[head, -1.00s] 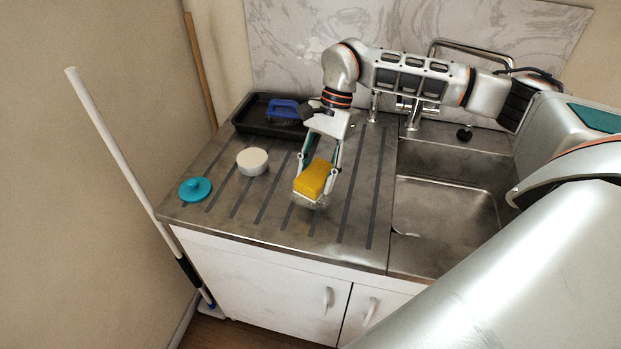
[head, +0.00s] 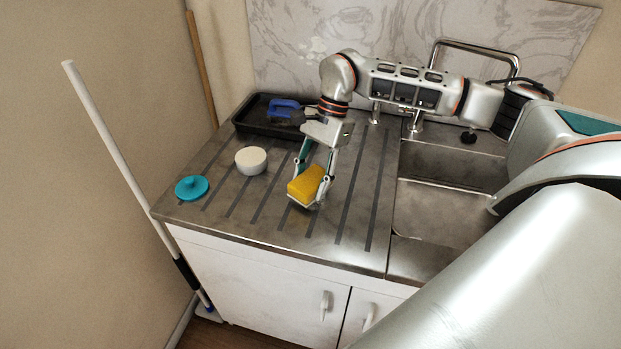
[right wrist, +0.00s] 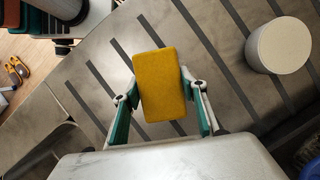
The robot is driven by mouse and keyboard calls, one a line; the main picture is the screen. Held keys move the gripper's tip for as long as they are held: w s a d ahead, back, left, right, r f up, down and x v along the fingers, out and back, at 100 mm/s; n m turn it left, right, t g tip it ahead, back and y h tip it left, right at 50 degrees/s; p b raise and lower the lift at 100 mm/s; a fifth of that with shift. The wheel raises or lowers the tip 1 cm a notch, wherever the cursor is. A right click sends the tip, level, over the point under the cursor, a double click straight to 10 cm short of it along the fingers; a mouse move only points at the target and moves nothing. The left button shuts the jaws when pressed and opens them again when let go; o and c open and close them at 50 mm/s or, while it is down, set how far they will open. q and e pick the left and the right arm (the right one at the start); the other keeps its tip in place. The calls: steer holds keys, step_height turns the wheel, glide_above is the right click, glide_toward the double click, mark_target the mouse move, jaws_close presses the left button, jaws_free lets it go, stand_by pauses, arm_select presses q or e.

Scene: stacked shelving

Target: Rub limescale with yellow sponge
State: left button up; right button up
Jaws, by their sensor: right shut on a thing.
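The yellow sponge (head: 306,184) is held between the fingers of my right gripper (head: 312,180), over the grooved steel drainboard. It has a pale lower edge and looks close to the surface; I cannot tell whether it touches. In the right wrist view the sponge (right wrist: 160,85) sits between both green-and-grey fingers (right wrist: 163,103), which press on its sides. Pale whitish blotches (head: 313,48), possibly limescale, show on the marbled wall panel behind the arm. Any mark under the sponge is hidden. My left gripper is not in view.
A white round tub (head: 251,160) and a teal lid-like disc (head: 191,188) stand left of the sponge. A black tray (head: 251,123) with a blue-handled brush (head: 284,109) lies behind. The sink (head: 445,210) is right. A white pole (head: 115,150) leans at left.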

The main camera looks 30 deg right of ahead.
stand_by(0.6)
steer(key=shift+f, duration=0.65)
steer(key=shift+f, duration=0.15)
steer(key=shift+f, duration=0.15)
stand_by(1.1)
steer(key=shift+s, duration=0.1)
